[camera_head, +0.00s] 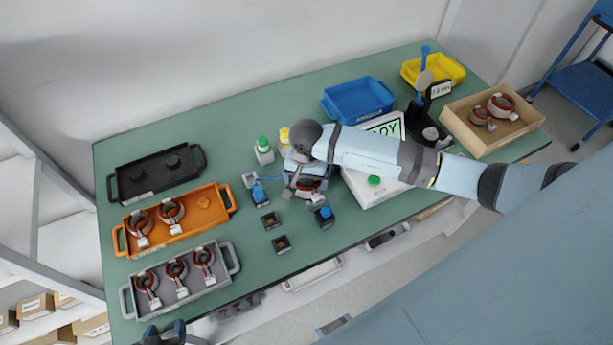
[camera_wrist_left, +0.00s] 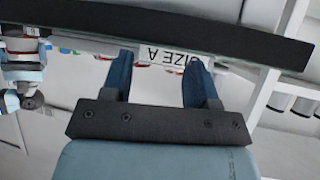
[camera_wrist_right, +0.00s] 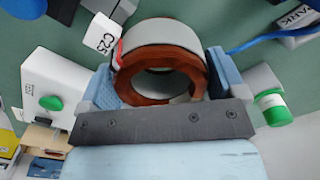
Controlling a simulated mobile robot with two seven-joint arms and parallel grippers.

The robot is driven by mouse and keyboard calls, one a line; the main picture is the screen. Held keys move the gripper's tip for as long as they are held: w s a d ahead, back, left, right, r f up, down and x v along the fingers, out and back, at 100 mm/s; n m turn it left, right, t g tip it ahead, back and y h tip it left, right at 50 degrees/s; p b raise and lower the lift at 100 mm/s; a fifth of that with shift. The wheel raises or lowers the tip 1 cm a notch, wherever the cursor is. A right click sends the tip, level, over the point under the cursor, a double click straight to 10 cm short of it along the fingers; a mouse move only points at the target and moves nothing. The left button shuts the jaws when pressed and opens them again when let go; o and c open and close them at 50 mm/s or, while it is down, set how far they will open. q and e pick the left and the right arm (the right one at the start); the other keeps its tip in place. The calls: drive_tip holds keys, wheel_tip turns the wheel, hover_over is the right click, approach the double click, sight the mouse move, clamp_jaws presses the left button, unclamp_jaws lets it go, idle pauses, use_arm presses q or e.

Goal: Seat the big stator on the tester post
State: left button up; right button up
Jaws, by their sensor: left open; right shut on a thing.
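My right gripper (camera_wrist_right: 162,95) is shut on a stator (camera_wrist_right: 163,62) with a white ring, copper-brown windings and a white tag reading C25. In the head view the held stator (camera_head: 309,186) is partly hidden under my right gripper (camera_head: 303,180), just left of the white tester box (camera_head: 370,190). The tester box has a green button and also shows in the right wrist view (camera_wrist_right: 62,82). I cannot make out the tester post. My left gripper (camera_head: 163,335) is open and empty at the bottom edge of the head view; its fingers are apart in the left wrist view (camera_wrist_left: 158,82).
An orange tray (camera_head: 200,205) and a grey tray (camera_head: 190,290) hold stators. A black tray (camera_head: 130,178) lies behind. Small blocks (camera_head: 270,220) and bottles (camera_head: 264,150) stand near the right gripper. A blue bin (camera_head: 357,98) and a cardboard box (camera_head: 475,145) are farther right.

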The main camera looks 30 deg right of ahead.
use_arm(q)
drive_tip(key=shift+f+b, duration=0.2)
drive_tip(key=shift+b, duration=0.9)
use_arm(e)
drive_tip(key=shift+f, duration=1.05)
drive_tip(key=o, duration=1.1)
drive_tip(key=shift+s, duration=0.1)
drive_tip(key=shift+o, duration=0.8)
drive_tip(key=shift+f, duration=0.1)
